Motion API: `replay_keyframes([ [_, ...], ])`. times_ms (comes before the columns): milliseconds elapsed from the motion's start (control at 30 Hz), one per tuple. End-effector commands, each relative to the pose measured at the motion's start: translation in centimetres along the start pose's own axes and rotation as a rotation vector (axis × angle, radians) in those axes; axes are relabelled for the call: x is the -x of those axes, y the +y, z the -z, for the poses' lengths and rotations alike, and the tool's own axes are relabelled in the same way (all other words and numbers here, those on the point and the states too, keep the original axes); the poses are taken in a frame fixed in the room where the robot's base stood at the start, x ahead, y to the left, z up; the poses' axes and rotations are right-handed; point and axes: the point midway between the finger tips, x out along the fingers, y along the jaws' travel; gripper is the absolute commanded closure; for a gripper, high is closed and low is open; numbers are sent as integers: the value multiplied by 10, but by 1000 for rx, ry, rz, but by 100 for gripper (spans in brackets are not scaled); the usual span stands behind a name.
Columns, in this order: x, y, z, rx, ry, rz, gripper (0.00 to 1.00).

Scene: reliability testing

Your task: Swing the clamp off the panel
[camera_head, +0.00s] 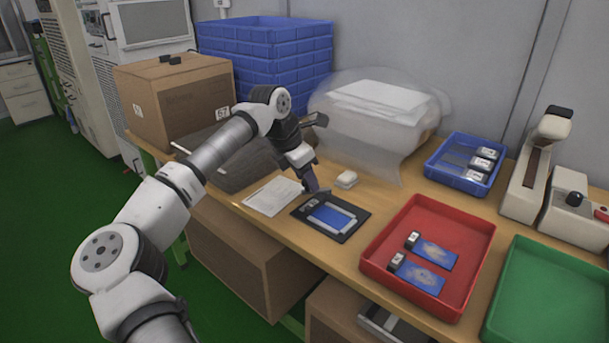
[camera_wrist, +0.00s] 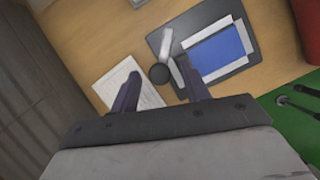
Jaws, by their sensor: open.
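A blue panel (camera_head: 331,217) lies in a light frame on a black plate (camera_head: 347,236) on the table; the blue panel also shows in the wrist view (camera_wrist: 218,50). A metallic clamp (camera_wrist: 167,45) with a round black knob (camera_wrist: 159,74) sits at the plate's left edge in the wrist view. In the head view my gripper hides much of it. My gripper (camera_head: 314,188) is open and above the plate's clamp end, pointing down. In the wrist view its two fingers (camera_wrist: 158,80) stand either side of the knob, with nothing held. I cannot tell whether they touch the clamp.
A white paper (camera_head: 272,196) lies left of the plate. A small white object (camera_head: 346,179) sits behind it. A red tray (camera_head: 375,264) with two blue cards is to the right, then a green tray (camera_head: 545,300). A blue bin (camera_head: 430,172) and a cardboard box (camera_head: 165,105) stand farther back.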

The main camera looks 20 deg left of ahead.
Motion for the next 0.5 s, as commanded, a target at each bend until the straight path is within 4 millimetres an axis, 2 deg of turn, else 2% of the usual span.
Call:
replay_keyframes([
  [67,0,0,0,0,0,0,54],
  [400,0,0,0,0,0,0,98],
  [500,0,0,0,0,-1,0,98],
])
